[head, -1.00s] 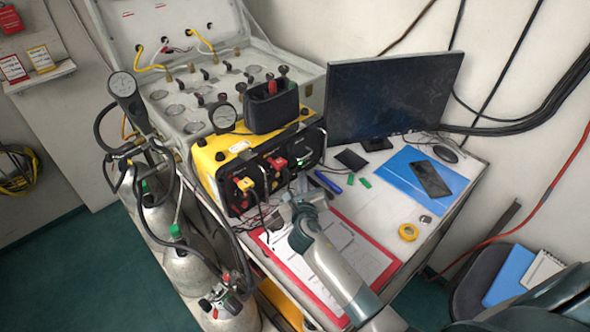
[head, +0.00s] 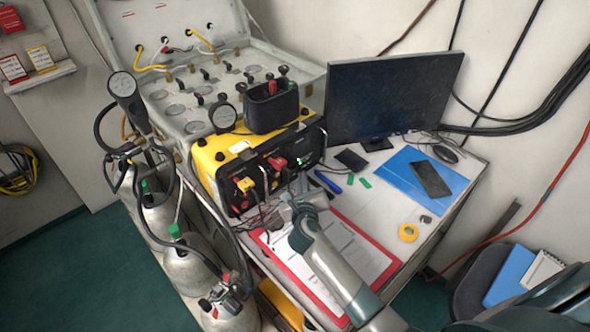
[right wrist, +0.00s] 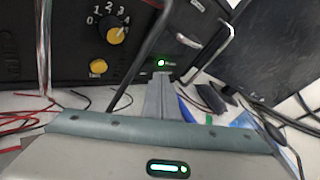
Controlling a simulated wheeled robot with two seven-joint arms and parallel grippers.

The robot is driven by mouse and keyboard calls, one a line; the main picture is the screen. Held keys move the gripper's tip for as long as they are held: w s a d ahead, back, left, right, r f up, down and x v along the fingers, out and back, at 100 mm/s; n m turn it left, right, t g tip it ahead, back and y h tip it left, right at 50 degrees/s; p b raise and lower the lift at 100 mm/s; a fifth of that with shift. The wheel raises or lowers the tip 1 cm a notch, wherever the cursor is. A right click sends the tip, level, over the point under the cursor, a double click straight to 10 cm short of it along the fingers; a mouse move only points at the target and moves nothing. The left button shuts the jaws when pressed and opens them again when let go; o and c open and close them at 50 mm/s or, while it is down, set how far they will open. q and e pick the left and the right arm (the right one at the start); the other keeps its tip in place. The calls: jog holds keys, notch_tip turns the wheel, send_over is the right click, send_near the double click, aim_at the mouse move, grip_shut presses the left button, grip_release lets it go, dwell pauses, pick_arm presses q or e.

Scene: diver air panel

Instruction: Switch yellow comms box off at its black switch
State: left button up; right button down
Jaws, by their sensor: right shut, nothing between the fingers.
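The yellow comms box (head: 212,155) stands on the desk with its black front panel (head: 240,192) facing me. The panel carries a yellow knob, a red knob and a small lit green light (head: 299,161) near its right end. The light also shows in the right wrist view (right wrist: 161,63), just beyond my fingertips. I cannot make out the black switch itself against the dark panel. My right gripper (head: 292,196) is shut and empty, low in front of the panel's right part. Its fingers show in the right wrist view (right wrist: 159,88). I cannot tell whether they touch the panel. My left gripper is not in view.
Thin cables hang before the panel, and bar handles stand out from it. A red clipboard (head: 285,262) lies under my right arm. A monitor (head: 392,95), a blue folder (head: 402,172) and a yellow tape roll (head: 408,232) are to the right. Gas cylinders (head: 188,270) stand left.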

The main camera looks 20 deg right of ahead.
jog(key=shift+w+r, duration=0.1)
jog(key=shift+w, duration=0.05)
dwell(0.5)
jog(key=shift+w+a+p, duration=0.1)
jog(key=shift+w+p, duration=0.05)
jog(key=shift+p, duration=0.15)
jog(key=shift+w, duration=0.1)
jog(key=shift+w+a, duration=0.1)
jog(key=shift+w, duration=0.15)
dwell(0.8)
jog(key=shift+s+p, duration=0.15)
jog(key=shift+p, duration=0.15)
jog(key=shift+s, duration=0.1)
jog(key=shift+s+d+p, duration=0.2)
jog(key=shift+s+p, duration=0.15)
jog(key=shift+s, duration=0.1)
